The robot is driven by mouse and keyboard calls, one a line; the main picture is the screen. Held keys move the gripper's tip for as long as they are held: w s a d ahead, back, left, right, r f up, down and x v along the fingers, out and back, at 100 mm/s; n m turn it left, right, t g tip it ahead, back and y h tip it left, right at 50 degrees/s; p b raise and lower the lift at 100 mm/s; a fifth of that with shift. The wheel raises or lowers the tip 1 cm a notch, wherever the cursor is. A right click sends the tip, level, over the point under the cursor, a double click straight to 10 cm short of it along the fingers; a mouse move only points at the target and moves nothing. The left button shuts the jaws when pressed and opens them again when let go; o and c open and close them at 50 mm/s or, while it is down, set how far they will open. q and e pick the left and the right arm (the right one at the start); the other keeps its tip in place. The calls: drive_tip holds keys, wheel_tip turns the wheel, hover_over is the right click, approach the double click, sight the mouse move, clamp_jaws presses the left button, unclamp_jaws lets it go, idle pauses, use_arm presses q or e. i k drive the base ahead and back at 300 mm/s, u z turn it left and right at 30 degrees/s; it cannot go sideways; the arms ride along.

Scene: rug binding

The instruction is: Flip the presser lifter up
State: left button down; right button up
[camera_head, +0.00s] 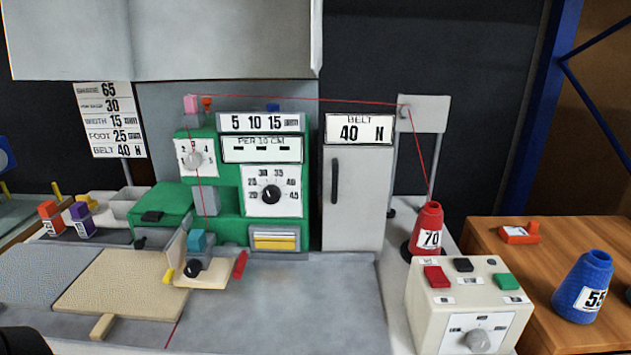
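The green sewing machine (229,190) stands at the middle of the bench. A red lever (240,265) sticks up at a slant on the right of the presser area; it looks like the presser lifter, but no label confirms this. Beside it is a beige plate (211,275) with a black knob (193,268) and a teal block (197,241). A red thread runs down to this area from the pink part on top. Neither gripper is clearly in view; a dark shape shows at the bottom left corner, too cut off to identify.
A tan rug piece (125,283) lies left of the presser area. A grey cabinet (352,195) stands to the right. A control box (470,305) and a red thread cone (428,230) stand farther right. The grey bench front (290,310) is clear.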

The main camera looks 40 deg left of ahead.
sight(243, 254)
drive_tip(key=u, duration=1.7)
drive_tip(key=k, duration=1.1)
drive_tip(key=z, duration=0.6)
drive_tip(key=i, duration=0.7)
drive_tip(key=z, duration=0.4)
